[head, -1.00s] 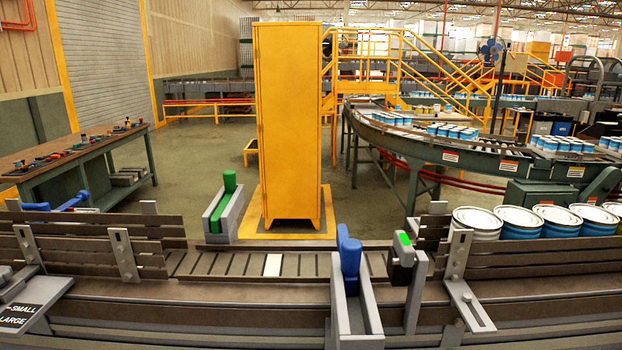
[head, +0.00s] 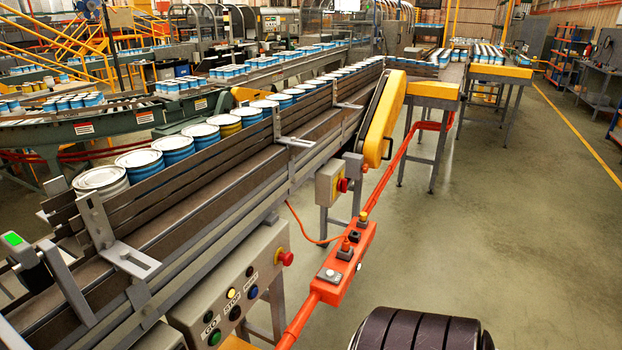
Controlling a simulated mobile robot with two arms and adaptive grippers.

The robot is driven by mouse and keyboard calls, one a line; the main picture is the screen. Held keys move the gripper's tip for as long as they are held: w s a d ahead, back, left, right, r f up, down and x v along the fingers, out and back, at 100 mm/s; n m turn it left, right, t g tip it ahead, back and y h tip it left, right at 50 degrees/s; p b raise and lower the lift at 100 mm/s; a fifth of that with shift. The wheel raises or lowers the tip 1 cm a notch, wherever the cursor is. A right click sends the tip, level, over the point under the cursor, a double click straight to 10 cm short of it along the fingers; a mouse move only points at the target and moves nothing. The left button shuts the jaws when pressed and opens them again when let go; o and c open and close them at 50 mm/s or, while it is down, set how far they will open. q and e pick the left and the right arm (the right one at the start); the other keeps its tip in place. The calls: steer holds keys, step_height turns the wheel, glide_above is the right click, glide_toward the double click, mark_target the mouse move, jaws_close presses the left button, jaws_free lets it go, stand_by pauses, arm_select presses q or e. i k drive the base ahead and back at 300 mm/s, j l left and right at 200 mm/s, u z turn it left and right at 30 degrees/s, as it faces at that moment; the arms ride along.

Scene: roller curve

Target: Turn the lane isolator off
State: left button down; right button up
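Neither of my grippers shows in the head view.
A grey control panel (head: 236,292) with several buttons and a red stop button (head: 286,258) is nearer. A red-orange switch box (head: 344,262) sits on a rail beside the isolator. A dark ribbed shape (head: 420,332) at the bottom edge is unclear. Floor at right is open.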

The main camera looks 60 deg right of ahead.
mark_target(342, 185)
steer(key=z, duration=2.25)
steer(key=i+l+u, duration=0.3)
steer(key=i+l, duration=0.3)
steer(key=i, duration=0.1)
